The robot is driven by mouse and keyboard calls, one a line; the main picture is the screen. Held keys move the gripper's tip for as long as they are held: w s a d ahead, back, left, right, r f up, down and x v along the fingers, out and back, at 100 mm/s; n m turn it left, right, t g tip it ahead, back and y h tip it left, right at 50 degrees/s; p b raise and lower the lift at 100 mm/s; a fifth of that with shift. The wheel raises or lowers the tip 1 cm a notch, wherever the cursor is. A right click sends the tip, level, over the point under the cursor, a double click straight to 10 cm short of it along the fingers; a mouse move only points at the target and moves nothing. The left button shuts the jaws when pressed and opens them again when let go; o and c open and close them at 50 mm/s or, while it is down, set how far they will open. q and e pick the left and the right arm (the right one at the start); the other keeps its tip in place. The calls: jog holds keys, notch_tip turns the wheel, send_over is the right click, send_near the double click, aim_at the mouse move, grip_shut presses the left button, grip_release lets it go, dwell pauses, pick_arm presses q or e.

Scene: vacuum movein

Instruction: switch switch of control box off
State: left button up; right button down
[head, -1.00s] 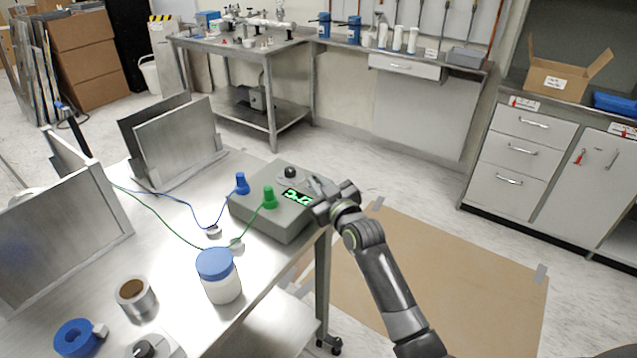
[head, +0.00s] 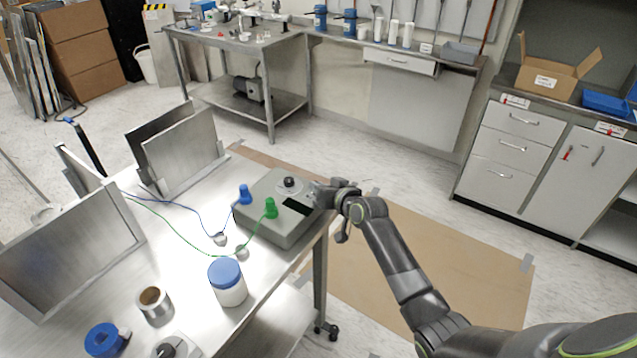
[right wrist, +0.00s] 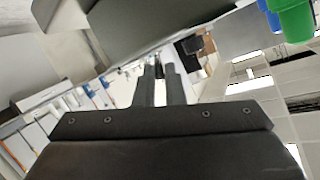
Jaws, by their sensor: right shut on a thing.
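The grey control box (head: 279,218) stands at the right corner of the metal table. Its top carries a black knob (head: 289,182), a blue plug (head: 245,194), a green plug (head: 270,208) and a dark display (head: 298,206). My right gripper (head: 319,190) is at the box's right edge, shut on the switch, which its fingers hide. In the right wrist view the fingers (right wrist: 158,84) are close together beside the box (right wrist: 150,18), with the green plug (right wrist: 292,20) at top right. My left gripper is not in view.
A white jar with a blue lid (head: 227,282), a metal can (head: 154,304) and a blue ring-shaped item (head: 104,338) stand on the table. Blue and green wires cross it. Metal plates (head: 182,158) stand at the left. The floor right of the table is clear.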

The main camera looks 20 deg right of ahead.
jog(key=shift+w+d+m+g, duration=0.1)
jog(key=shift+d+m+g, duration=0.05)
jog(key=shift+m+g, duration=0.2)
dwell(0.4)
jog(key=c, duration=1.5)
grip_release()
jog(key=shift+f, duration=0.1)
